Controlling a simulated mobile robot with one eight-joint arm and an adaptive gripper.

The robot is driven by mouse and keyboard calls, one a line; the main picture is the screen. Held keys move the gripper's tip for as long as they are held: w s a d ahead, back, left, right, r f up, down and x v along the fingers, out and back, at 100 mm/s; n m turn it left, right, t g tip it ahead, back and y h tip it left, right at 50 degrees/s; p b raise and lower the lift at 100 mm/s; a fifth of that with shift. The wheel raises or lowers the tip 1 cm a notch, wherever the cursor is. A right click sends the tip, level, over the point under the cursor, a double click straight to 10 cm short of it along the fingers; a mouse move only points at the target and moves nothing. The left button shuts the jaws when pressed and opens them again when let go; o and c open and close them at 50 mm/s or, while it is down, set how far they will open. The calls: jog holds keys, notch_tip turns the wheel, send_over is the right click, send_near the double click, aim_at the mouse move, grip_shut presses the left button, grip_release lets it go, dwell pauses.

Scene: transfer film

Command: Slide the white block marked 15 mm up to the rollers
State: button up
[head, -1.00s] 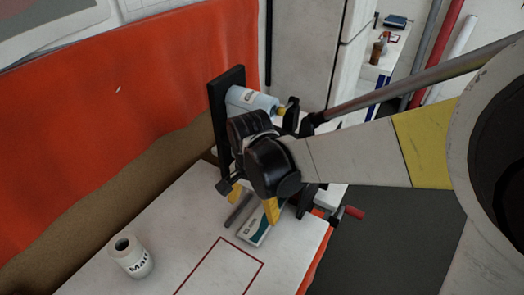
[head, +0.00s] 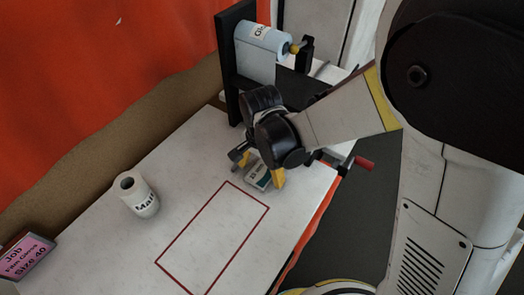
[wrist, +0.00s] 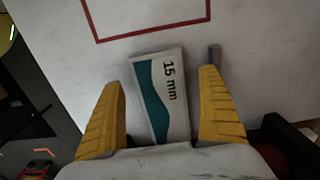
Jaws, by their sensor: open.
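The white block marked 15 mm (head: 257,179), with a teal wave on its face, lies on the white table just beyond the red outline. In the wrist view the block (wrist: 173,95) lies between the two yellow fingers, with a gap on each side. My gripper (head: 260,166) is open over the block, and it also shows in the wrist view (wrist: 161,82). Its body hides part of the block in the head view. The machine's black frame (head: 227,70) stands beyond it, carrying a pale blue roll (head: 262,40). I cannot make out the rollers behind my gripper.
A white roll labelled Matt (head: 141,199) stands upright at the left. A pink job card (head: 25,257) is at the lower left. A red crank handle (head: 363,163) juts past the right edge. The red outline (head: 207,237) is empty.

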jog(key=shift+f, duration=0.4)
jog(key=c, duration=1.3)
jog(key=shift+w+d, duration=0.35)
jog(key=shift+w, duration=0.25)
jog(key=shift+c, duration=0.2)
jog(key=o, duration=1.3)
notch_tip(320, 180, up, 12)
